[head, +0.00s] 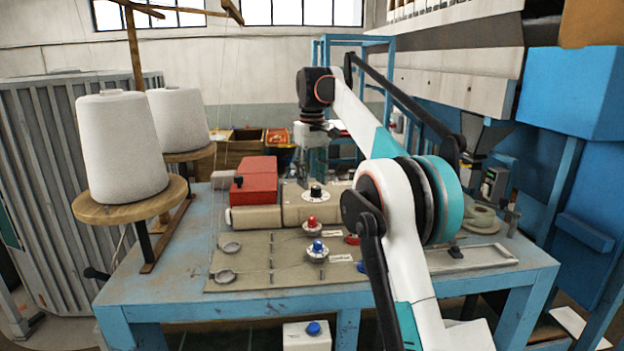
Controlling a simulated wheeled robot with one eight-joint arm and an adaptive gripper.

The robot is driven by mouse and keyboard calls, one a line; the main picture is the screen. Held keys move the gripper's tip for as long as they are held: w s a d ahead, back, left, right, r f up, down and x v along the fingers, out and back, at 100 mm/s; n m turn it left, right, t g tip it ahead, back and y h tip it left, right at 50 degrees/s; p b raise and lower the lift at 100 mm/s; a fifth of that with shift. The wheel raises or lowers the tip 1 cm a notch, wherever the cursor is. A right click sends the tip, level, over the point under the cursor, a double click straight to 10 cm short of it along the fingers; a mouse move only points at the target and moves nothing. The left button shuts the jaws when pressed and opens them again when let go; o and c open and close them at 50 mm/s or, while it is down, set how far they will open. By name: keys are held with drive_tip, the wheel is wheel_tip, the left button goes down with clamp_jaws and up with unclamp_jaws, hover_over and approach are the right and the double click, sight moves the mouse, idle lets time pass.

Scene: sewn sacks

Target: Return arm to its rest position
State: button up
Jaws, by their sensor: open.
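My arm rises from the bottom right, bends at a large teal and black joint, and reaches up and away over the blue workbench (150,292). Its wrist points down above the far part of the bench. My gripper (311,136) hangs below the wrist, open. It is small at this distance and blends with the grey-green things behind it, so its fingertips are hard to make out. I see nothing held in it. My arm covers part of the bench's right side.
Cones of white thread (122,150) stand on wooden discs at the left. A red box (256,180) and knobs in black, red (311,224) and blue (317,247) are on the bench. A large blue machine (583,95) stands at the right. The bench's front left is clear.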

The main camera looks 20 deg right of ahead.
drive_tip(key=s+a+r+m+t, duration=0.1)
drive_tip(key=s+a+r+t, duration=0.1)
drive_tip(key=s, duration=0.7)
drive_tip(key=s+a+r+t, duration=0.1)
drive_tip(key=s+a+r, duration=0.1)
drive_tip(key=s, duration=0.6)
drive_tip(key=s+a+f+t, duration=0.1)
drive_tip(key=s+f, duration=0.4)
drive_tip(key=s, duration=0.3)
drive_tip(key=s+f+m+t, duration=0.1)
drive_tip(key=s+f, duration=0.4)
drive_tip(key=s, duration=0.3)
drive_tip(key=s+a+f+t, duration=0.1)
drive_tip(key=s+f+t, duration=0.1)
drive_tip(key=s+f, duration=0.45)
drive_tip(key=s+f+b, duration=0.2)
drive_tip(key=f+b, duration=1.4)
drive_tip(key=f, duration=0.1)
drive_tip(key=s+f+b, duration=0.2)
drive_tip(key=f+b, duration=1.5)
drive_tip(key=shift+a+f, duration=0.2)
drive_tip(key=shift+f, duration=0.05)
drive_tip(key=shift+r, duration=0.1)
